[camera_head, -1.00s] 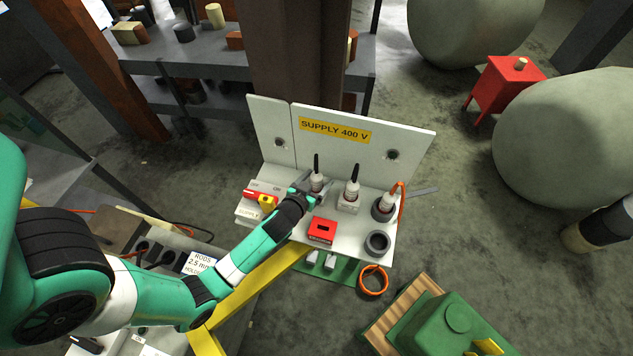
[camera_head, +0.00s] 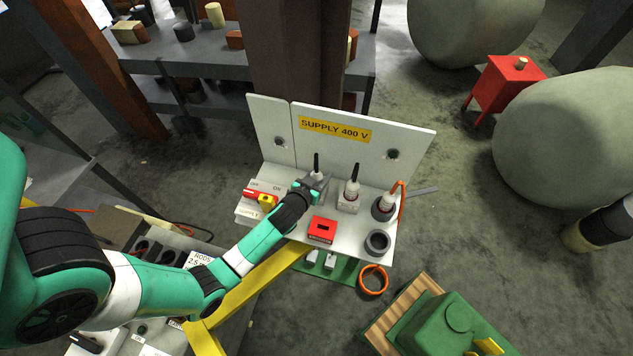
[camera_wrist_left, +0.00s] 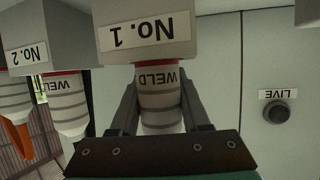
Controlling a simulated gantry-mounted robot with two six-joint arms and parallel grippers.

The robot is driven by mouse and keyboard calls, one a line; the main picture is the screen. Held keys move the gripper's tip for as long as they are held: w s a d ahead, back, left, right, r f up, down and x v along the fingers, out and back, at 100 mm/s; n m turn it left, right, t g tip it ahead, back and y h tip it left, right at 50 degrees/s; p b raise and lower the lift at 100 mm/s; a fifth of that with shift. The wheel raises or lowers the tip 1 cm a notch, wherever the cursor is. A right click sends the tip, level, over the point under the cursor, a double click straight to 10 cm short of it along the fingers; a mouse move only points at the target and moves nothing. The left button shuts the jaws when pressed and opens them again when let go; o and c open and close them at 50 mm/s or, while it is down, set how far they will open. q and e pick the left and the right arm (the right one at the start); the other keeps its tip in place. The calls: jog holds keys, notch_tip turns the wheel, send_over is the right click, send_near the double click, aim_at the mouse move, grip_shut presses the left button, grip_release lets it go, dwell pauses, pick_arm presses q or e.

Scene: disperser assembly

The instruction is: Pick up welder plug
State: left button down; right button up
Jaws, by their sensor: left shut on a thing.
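My left gripper (camera_head: 312,184) is at this plug. In the wrist view its two dark fingers (camera_wrist_left: 160,100) lie on either side of the plug body, shut on it. My right gripper is not in view.
An empty dark ring socket (camera_head: 377,243), a red box (camera_head: 322,230) and a red-yellow switch (camera_head: 262,199) are on the panel. The upright "SUPPLY 400 V" board (camera_head: 365,145) stands behind.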

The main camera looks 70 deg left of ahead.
pick_arm(q)
jog(key=shift+r, duration=0.15)
jog(key=shift+r, duration=0.2)
notch_tip(320, 180, up, 2)
jog(key=shift+r+p, duration=0.2)
jog(key=shift+p, duration=0.35)
jog(key=s+d+r, duration=0.1)
jog(key=r, duration=0.1)
jog(key=s+d+r+p, duration=0.1)
jog(key=s+r+p, duration=0.1)
jog(key=r, duration=0.1)
jog(key=shift+s+d+r, duration=0.2)
jog(key=shift+d+r, duration=0.1)
jog(key=shift+d, duration=0.1)
jog(key=v, duration=1)
jog(key=shift+s+r, duration=0.25)
